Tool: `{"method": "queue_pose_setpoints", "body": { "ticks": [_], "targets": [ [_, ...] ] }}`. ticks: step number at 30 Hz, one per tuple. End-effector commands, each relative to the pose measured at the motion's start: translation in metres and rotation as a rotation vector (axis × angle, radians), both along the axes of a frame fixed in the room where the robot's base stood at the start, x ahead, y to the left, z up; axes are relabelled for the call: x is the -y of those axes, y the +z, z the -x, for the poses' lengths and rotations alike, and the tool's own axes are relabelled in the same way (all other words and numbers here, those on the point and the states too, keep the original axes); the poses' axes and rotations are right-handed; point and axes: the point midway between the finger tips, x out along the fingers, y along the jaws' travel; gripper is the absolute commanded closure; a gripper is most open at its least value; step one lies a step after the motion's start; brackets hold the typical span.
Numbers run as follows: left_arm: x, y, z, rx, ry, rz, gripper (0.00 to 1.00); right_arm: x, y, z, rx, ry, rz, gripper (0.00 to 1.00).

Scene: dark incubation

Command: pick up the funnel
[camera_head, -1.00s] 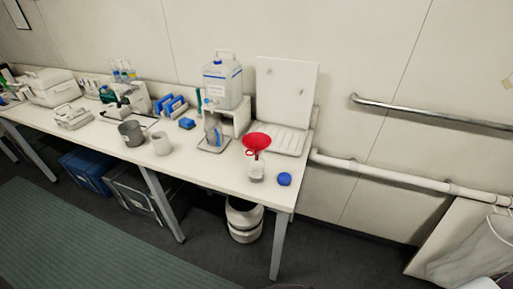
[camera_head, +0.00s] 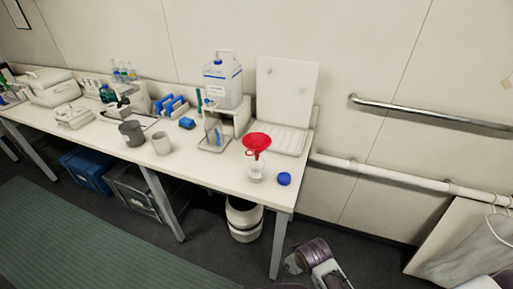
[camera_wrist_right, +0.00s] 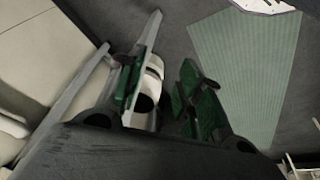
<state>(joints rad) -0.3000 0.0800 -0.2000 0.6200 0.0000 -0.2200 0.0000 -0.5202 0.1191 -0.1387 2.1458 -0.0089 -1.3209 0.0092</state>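The red funnel (camera_head: 257,141) sits upright with its stem in the mouth of a small clear bottle (camera_head: 256,173), near the right end of the white table. A blue cap (camera_head: 284,179) lies to the right of the bottle. Part of my right arm (camera_head: 318,262) shows low in the head view, below and right of the table end, well apart from the funnel. In the right wrist view my right gripper (camera_wrist_right: 160,75) has its green-padded fingers spread with nothing held between them. The funnel cannot be made out in that view. My left gripper is not in view.
Behind the funnel stand a white board and tray (camera_head: 287,90) and a water carboy (camera_head: 222,82) on a stand. A grey cup (camera_head: 131,134) and a white cup (camera_head: 161,144) stand to the left. The table's front right corner is clear. A rail (camera_head: 430,113) runs along the wall.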

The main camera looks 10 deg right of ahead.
Motion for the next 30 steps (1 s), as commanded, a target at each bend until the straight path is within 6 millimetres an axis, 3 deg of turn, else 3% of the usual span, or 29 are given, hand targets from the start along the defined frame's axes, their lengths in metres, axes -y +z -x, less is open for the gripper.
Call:
{"method": "queue_pose_setpoints", "body": {
  "ticks": [10, 22, 30],
  "targets": [
    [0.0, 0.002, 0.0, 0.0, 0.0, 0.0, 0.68, 0.004, 0.096, -0.037, 0.172, -0.014, 0.034, 0.64],
    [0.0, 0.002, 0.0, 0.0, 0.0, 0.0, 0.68, 0.0, 0.213, -0.127, 0.598, -0.026, 0.085, 0.64],
    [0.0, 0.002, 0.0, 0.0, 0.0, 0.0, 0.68, -0.019, 0.307, -0.187, 0.959, 0.026, 0.09, 0.64]
  ]
}}
